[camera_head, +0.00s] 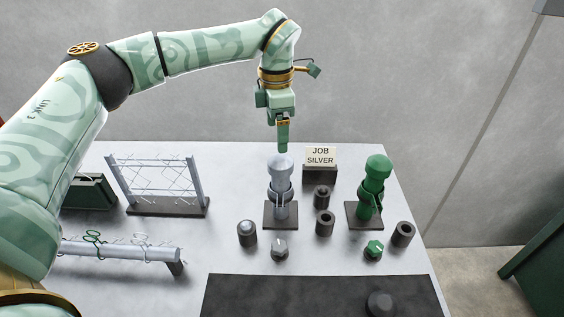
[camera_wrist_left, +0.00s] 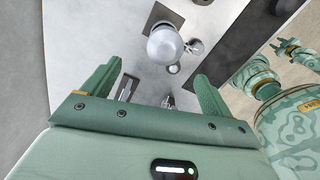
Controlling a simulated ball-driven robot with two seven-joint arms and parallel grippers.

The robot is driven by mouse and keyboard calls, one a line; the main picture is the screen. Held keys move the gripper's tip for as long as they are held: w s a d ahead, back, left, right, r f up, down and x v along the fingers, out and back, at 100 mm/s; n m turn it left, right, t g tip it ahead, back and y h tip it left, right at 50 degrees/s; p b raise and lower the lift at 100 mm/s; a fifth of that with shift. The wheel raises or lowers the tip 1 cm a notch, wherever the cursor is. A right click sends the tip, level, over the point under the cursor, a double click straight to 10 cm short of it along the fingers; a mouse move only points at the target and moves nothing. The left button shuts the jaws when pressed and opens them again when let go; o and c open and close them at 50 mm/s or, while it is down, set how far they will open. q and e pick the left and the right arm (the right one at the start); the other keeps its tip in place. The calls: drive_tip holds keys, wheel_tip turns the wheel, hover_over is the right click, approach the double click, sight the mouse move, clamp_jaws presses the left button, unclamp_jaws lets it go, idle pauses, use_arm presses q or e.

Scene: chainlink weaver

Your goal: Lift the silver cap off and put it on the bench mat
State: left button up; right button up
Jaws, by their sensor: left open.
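The silver cap (camera_head: 280,164) is a rounded cap on top of a silver post (camera_head: 281,209) that stands upright on a dark square base. In the left wrist view the cap (camera_wrist_left: 165,45) shows from above as a pale ball, beyond and between the fingers. My left gripper (camera_head: 283,146) points down just above the cap. Its two fingers (camera_wrist_left: 157,88) are spread in the wrist view with nothing between them. The bench mat (camera_head: 300,296) is black and lies along the front of the bench. My right gripper cannot be made out.
A green capped post (camera_head: 376,180) stands to the right. A sign reading JOB SILVER (camera_head: 320,157) is behind. Several dark cylinders and knobs surround the posts. A wire rack (camera_head: 150,183) and a bar with hooks (camera_head: 120,251) are left. A dark knob (camera_head: 380,303) sits on the mat's right.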

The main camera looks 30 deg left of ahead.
sight(281, 156)
use_arm(q)
drive_tip(key=f, duration=0.3)
drive_tip(key=shift+w+f, duration=0.15)
drive_tip(key=shift+w, duration=0.05)
drive_tip(key=f, duration=0.2)
drive_tip(key=f+b, duration=0.1)
drive_tip(key=d+f, duration=0.1)
drive_tip(key=f, duration=0.1)
drive_tip(key=shift+s+f, duration=0.2)
drive_tip(key=shift+f, duration=0.15)
drive_tip(key=c, duration=1)
